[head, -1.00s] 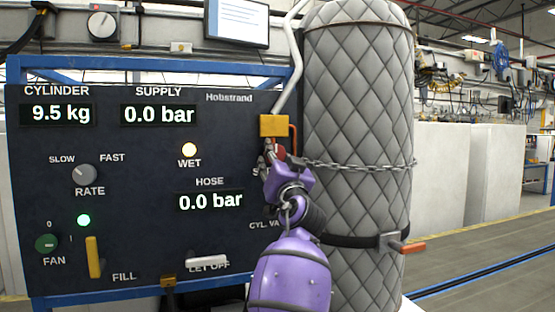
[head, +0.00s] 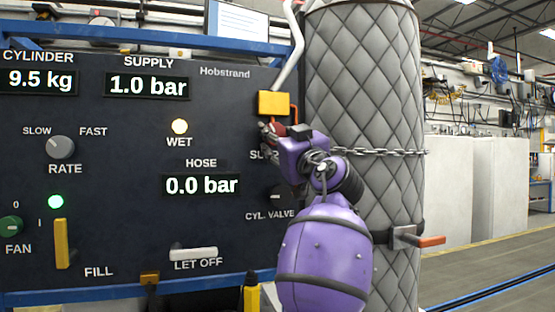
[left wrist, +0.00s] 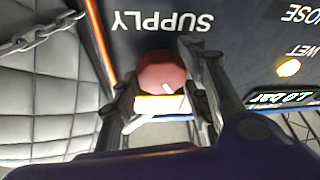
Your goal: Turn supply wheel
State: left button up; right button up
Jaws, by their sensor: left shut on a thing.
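The supply wheel is a dark red round knob, clear in the left wrist view (left wrist: 162,70) near the upside-down SUPPLY lettering. My left gripper (head: 280,136) is shut on it, with one finger on each side of the wheel in the left wrist view (left wrist: 160,92). In the head view my purple wrist and fingers hide most of the wheel. The supply readout (head: 148,86) shows 1.0 bar. The dark control panel (head: 110,210) carries it. My right gripper is in neither view.
A grey quilted cylinder (head: 358,80) with a chain (head: 385,152) stands close right of my left arm. An orange-ended handle (head: 428,241) sticks out from its strap. A yellow block (head: 273,103) with a pipe sits just above the wheel. The hose readout (head: 202,185) shows 0.0 bar.

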pick_arm(q)
jog(key=n, duration=0.1)
jog(key=n+g+y, duration=0.1)
jog(key=shift+d+r+n+b, duration=0.15)
jog(key=shift+n+b, duration=0.15)
jog(key=n, duration=0.2)
jog(key=n+g+y, duration=0.1)
jog(key=shift+r+n, duration=0.3)
jog(key=shift+n, duration=0.1)
jog(key=n+p, duration=0.1)
jog(key=n+g, duration=0.1)
jog(key=n, duration=0.1)
jog(key=n+g+y+p, duration=0.1)
jog(key=n, duration=0.1)
jog(key=shift+d+r+p, duration=0.1)
jog(key=shift+r+p, duration=0.2)
jog(key=shift+r, duration=0.05)
jog(key=shift+n+g+p, duration=0.6)
jog(key=shift+n, duration=1.2)
jog(key=o, duration=1.1)
jog(key=shift+f, duration=0.1)
